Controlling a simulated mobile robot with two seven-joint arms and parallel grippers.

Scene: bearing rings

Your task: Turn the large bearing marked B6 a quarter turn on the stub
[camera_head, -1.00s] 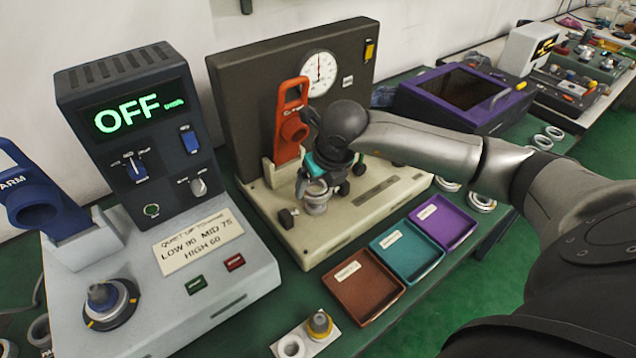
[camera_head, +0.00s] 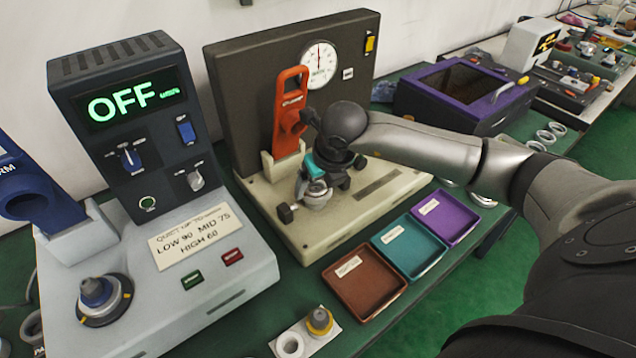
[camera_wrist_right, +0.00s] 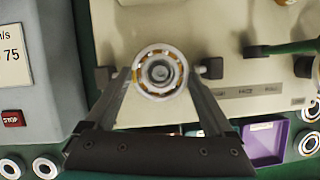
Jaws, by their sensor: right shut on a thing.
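The large bearing (camera_wrist_right: 160,72) shows in the right wrist view as a metal ring with orange-brown balls, around the round end of the stub (camera_wrist_right: 159,71). No B6 mark is readable. My right gripper (camera_wrist_right: 162,80) is shut on the bearing, with one finger on each side of it. In the head view the right gripper (camera_head: 316,186) is over the front of the cream gauge station (camera_head: 335,232), and it partly hides the bearing (camera_head: 317,201). My left gripper is not in view.
An orange tool (camera_head: 290,110) stands behind the gripper, near the dial gauge (camera_head: 319,64). Brown (camera_head: 365,284), teal (camera_head: 409,247) and purple (camera_head: 449,217) trays lie in front. The grey console (camera_head: 150,235) reading OFF is at left.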

